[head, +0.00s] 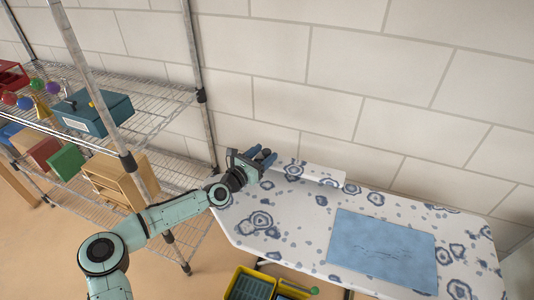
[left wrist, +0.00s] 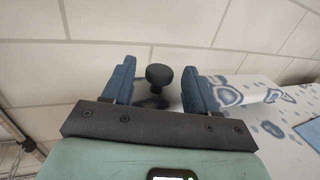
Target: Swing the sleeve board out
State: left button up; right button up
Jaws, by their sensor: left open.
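The ironing board (head: 290,235) has a white cover with blue ring patterns. The sleeve board (head: 325,175) is a narrow piece with the same pattern along its wall-side edge, and its near end is partly hidden by my left gripper (head: 264,157). In the left wrist view, a dark round knob (left wrist: 159,74) stands between the two blue fingers of my left gripper (left wrist: 158,85). The fingers are open, with a gap on each side of the knob. The patterned sleeve board (left wrist: 245,90) extends to the right of the fingers. My right gripper is not in view.
A blue cloth (head: 382,250) lies flat on the ironing board. A wire shelf (head: 150,100) with boxes and a blue case (head: 95,112) stands at left. A yellow crate (head: 250,284) is on the floor in front. The block wall (head: 330,80) is close behind.

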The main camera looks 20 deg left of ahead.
pick_arm(q)
jog(key=shift+x, duration=1.1)
grip_shut()
jog(key=shift+d, duration=0.1)
